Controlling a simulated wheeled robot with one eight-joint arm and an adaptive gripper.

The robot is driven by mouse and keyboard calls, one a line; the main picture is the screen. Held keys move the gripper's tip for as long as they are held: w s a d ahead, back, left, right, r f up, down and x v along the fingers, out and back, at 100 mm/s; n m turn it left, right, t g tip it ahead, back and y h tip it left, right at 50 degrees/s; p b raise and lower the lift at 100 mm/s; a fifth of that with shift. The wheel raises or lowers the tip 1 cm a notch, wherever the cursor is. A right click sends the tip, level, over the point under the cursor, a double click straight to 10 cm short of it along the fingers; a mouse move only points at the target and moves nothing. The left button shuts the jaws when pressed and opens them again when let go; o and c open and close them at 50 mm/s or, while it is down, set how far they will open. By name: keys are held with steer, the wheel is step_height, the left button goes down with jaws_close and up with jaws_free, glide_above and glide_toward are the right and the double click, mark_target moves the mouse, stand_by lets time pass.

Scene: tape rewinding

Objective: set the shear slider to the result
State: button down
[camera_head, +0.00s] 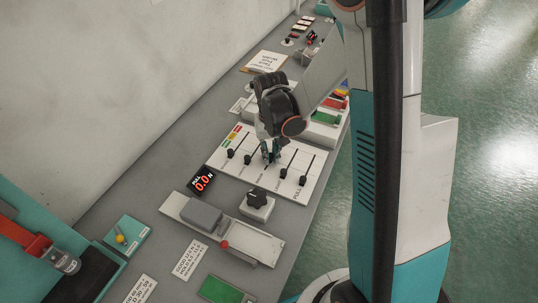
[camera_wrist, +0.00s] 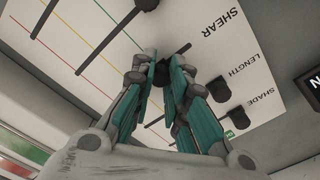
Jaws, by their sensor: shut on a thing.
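A white slider panel (camera_head: 315,160) lies on the bench with several dark knobs in parallel slots. My gripper (camera_head: 270,153) is down at the middle slot, its fingers shut on a slider knob. In the wrist view my gripper (camera_wrist: 165,62) has the dark slider knob (camera_wrist: 152,57) between its fingertips, which hide part of it. The SHEAR label (camera_wrist: 224,20) shows above and to the right of the fingers. The LENGTH and SHADE labels are further right, with a free knob (camera_wrist: 219,90) below LENGTH. Coloured scale lines cross the panel at upper left.
A black display (camera_head: 203,183) reads 0.0 N. A dark rotary knob (camera_head: 257,197) on a white block and a grey device with a red button (camera_head: 224,245) stand in front of the panel. Two free slider knobs are on each side of my gripper.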

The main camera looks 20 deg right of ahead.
mark_target(271, 155)
steer(key=c, duration=1.5)
jaws_free()
step_height(271, 155, up, 12)
steer(key=s+a+r+t, duration=0.1)
steer(key=s+r+t, duration=0.1)
steer(key=s, duration=0.3)
steer(key=s+a+r+n+t, duration=0.1)
steer(key=s+r+t, duration=0.1)
steer(key=s+r, duration=0.2)
steer(key=s+a+r+n+t, duration=0.1)
steer(key=s+r+t, duration=0.2)
steer(key=s, duration=0.4)
steer(key=shift+s+r, duration=0.15)
steer(key=shift+r, duration=0.25)
